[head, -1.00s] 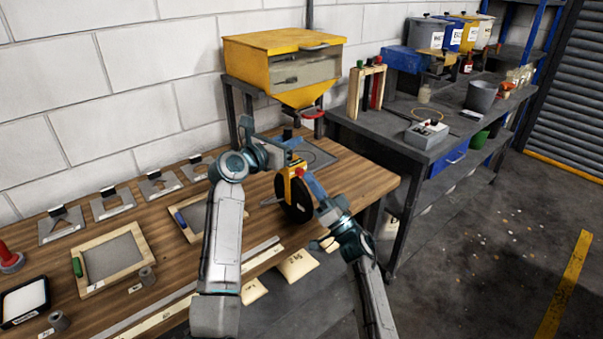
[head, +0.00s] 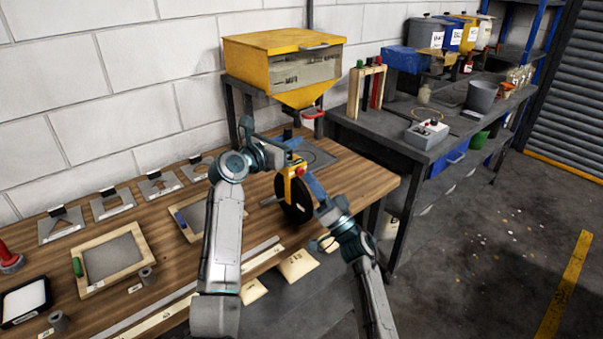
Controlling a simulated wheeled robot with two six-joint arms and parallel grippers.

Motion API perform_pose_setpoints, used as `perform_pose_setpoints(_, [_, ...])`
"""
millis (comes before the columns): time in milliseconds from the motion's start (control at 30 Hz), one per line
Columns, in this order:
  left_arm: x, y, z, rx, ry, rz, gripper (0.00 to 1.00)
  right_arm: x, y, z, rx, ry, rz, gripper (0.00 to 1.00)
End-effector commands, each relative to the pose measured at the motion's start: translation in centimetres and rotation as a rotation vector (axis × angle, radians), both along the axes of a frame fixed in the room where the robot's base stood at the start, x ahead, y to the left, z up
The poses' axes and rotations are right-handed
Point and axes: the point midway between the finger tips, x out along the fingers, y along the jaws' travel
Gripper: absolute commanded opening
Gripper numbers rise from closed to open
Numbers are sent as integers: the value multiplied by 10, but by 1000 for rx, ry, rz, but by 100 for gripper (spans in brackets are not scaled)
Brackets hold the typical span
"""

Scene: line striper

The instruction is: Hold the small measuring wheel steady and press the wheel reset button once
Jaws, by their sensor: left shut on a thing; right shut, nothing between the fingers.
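The small measuring wheel (head: 295,208) has a black wheel under a yellow body and stands at the right part of the wooden bench. A red button (head: 301,170) sits on top of its yellow body. My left gripper (head: 289,146) is shut at the top of the measuring wheel; its grip point is partly hidden. My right gripper (head: 310,180) is shut and empty, its blue fingers close beside the wheel's right side, tips near the red button. I cannot tell whether the tips touch the button.
The wooden bench (head: 165,262) holds framed screens, metal stencils and a red-handled tool (head: 10,258) to the left. A yellow hopper (head: 283,55) stands behind. A grey workbench (head: 410,150) with a control box (head: 427,133) is at right. Floor at right is mostly open.

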Motion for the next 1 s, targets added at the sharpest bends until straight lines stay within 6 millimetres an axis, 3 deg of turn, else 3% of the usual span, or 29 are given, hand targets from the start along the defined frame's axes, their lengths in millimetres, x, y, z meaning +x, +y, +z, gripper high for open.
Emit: perform_pose_setpoints(1000, [0, 0, 0, 0, 0, 1, 0, 9, 7, 0, 1, 1, 1, 0])
